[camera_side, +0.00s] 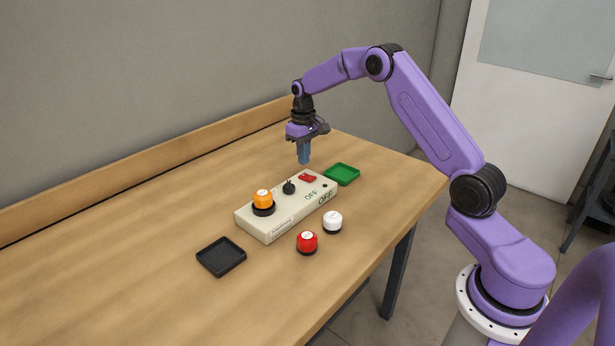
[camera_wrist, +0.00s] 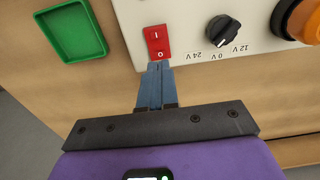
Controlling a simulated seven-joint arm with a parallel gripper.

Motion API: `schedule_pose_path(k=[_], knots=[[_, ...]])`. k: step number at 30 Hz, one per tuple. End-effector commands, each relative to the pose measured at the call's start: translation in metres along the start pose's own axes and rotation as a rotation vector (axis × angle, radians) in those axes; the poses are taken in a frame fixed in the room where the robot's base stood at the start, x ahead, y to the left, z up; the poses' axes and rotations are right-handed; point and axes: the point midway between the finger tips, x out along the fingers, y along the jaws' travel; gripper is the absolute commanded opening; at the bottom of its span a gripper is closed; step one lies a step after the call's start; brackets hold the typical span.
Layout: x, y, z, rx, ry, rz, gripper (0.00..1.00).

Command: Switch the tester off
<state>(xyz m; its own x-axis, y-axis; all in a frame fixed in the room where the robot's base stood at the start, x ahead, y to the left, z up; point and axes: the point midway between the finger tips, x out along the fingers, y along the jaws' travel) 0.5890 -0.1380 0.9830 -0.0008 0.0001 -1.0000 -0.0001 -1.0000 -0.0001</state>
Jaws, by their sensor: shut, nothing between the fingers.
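The tester is a long cream box (camera_side: 285,213) on the table. Its red rocker switch (camera_side: 307,178) is near the right end; in the wrist view the switch (camera_wrist: 157,42) shows an I at the far end and an O at the end nearest my fingers. Which end is pressed in is hard to tell. "OFF" is printed on the box. My gripper (camera_side: 304,163) is shut and empty, pointing down above the switch. In the wrist view its blue fingertips (camera_wrist: 158,66) appear just beside the O end; contact cannot be told.
A black knob (camera_wrist: 222,30) marked 12V, 0V and 24V sits beside the switch. An orange-topped bumper (camera_side: 263,197) stands on the box's left end. Red (camera_side: 307,242) and white (camera_side: 332,222) bumpers stand in front. A green tray (camera_side: 342,174) and black tray (camera_side: 221,257) flank the box.

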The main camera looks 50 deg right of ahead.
Motion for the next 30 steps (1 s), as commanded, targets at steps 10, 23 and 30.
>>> schedule_pose_path(k=[10,23,30], knots=[[-0.024,0.000,-0.001,0.000,0.003,0.000,0.00],[-0.031,0.000,0.000,0.000,0.001,0.000,0.00],[-0.045,-0.039,0.012,-0.076,0.005,0.000,0.00]])
